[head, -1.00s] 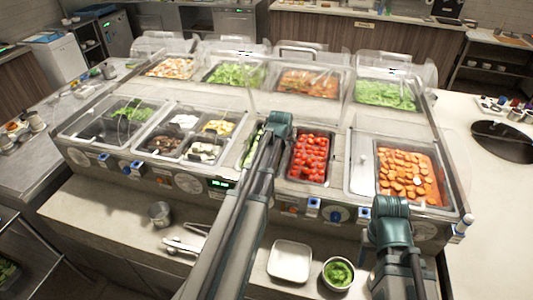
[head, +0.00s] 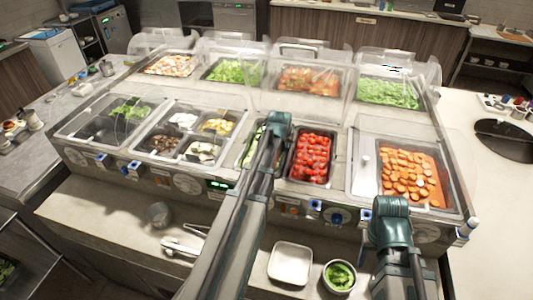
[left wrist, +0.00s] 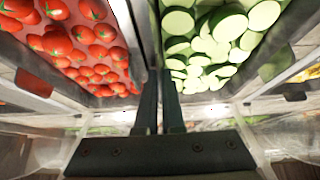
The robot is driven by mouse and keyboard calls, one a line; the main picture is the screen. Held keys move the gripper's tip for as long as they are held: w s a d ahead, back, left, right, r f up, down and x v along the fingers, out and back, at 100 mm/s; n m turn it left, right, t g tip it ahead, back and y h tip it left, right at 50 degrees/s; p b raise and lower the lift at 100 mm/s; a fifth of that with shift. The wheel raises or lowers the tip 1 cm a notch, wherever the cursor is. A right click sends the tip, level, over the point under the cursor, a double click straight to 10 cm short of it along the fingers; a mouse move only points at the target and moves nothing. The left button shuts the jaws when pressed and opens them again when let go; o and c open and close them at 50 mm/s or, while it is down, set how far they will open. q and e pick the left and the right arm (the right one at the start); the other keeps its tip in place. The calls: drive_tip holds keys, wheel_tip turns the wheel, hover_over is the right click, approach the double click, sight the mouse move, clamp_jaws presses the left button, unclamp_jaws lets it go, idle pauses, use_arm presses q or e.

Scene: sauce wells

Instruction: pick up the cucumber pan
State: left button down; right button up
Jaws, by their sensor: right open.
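The cucumber pan (head: 249,153) sits in the counter well left of the tomato pan (head: 311,157), partly hidden by my left arm in the head view. In the left wrist view, cucumber slices (left wrist: 215,40) fill the right side and tomatoes (left wrist: 85,50) the left. My left gripper (left wrist: 160,80) is over the rims between the two pans. Its fingers are close together, apparently closed on the cucumber pan's rim; the tips are partly hidden. My right gripper (head: 392,208) is in front of the carrot well, over the counter's front edge. Its fingers are not clear.
A carrot pan (head: 410,178) is in the right well. Clear sneeze guards (head: 395,65) stand over the back pans. A white tray (head: 290,261) and a bowl of greens (head: 339,276) stand on the front ledge, with a metal cup (head: 158,214) to the left.

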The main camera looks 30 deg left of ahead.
use_arm(q)
drive_tip(key=shift+w+r, duration=0.15)
drive_tip(key=shift+r, duration=0.1)
use_arm(e)
drive_tip(key=shift+r, duration=0.2)
